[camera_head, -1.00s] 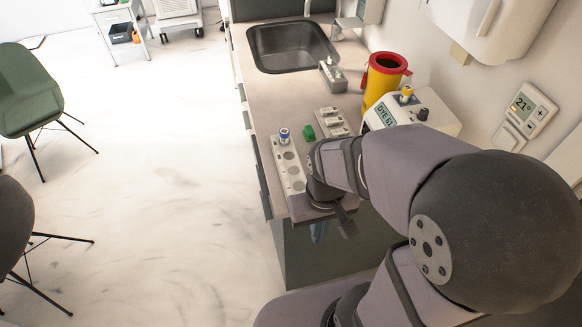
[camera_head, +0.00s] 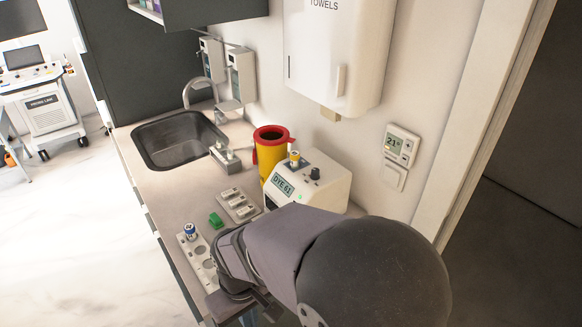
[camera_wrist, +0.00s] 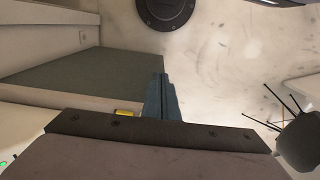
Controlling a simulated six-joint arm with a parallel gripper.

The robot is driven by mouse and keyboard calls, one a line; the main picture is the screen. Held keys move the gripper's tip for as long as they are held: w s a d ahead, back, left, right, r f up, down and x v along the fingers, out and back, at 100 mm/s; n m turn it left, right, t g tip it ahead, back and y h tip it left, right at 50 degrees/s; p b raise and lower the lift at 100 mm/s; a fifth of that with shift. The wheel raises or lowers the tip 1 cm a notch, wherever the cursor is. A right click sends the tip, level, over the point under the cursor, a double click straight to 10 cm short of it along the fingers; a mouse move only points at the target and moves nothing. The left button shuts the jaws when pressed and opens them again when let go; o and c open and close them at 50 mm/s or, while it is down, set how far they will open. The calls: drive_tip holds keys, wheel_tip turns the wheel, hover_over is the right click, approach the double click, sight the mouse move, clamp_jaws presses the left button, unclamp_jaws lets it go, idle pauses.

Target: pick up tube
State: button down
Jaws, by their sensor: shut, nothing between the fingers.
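A tube with a blue cap (camera_head: 190,230) stands upright in the far end of a white rack (camera_head: 207,275) on the counter. In the head view my arm covers part of the rack's near end, and my gripper is mostly hidden at the bottom edge. A small yellow patch (camera_wrist: 125,113) shows beside the fingers in the wrist view; I cannot tell what it is.
A green block (camera_head: 216,220) and a grey slotted tray (camera_head: 238,205) lie beside the rack. A yellow bin with a red rim (camera_head: 272,148) stands behind. A small grey holder (camera_head: 225,158) is near the sink (camera_head: 178,140). Bare counter (camera_head: 165,190) lies between sink and rack.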

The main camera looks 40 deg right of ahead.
idle(0.4)
drive_tip(key=c, duration=1.4)
unclamp_jaws()
drive_tip(key=w+d+r+m+t, duration=0.1)
drive_tip(key=w+d+r, duration=0.15)
drive_tip(key=w, duration=0.35)
drive_tip(key=w+d+r+m, duration=0.1)
drive_tip(key=w+d+r, duration=0.15)
drive_tip(key=w, duration=0.35)
wheel_tip(320, 180, up, 12)
drive_tip(key=m+t+h, duration=0.2)
drive_tip(key=m+t, duration=0.1)
drive_tip(key=m, duration=0.2)
hover_over(295, 154)
drive_tip(key=s, duration=0.2)
drive_tip(key=shift+h, duration=0.3)
drive_tip(key=shift+a+p+x, duration=0.25)
drive_tip(key=shift+p+x, duration=0.35)
drive_tip(key=shift+x, duration=0.65)
drive_tip(key=shift+a+p+x, duration=0.2)
drive_tip(key=shift+p+x, duration=0.45)
drive_tip(key=shift+x, duration=0.6)
drive_tip(key=shift+a+p+x, duration=0.25)
drive_tip(key=shift+p+x, duration=0.35)
drive_tip(key=shift+x, duration=0.7)
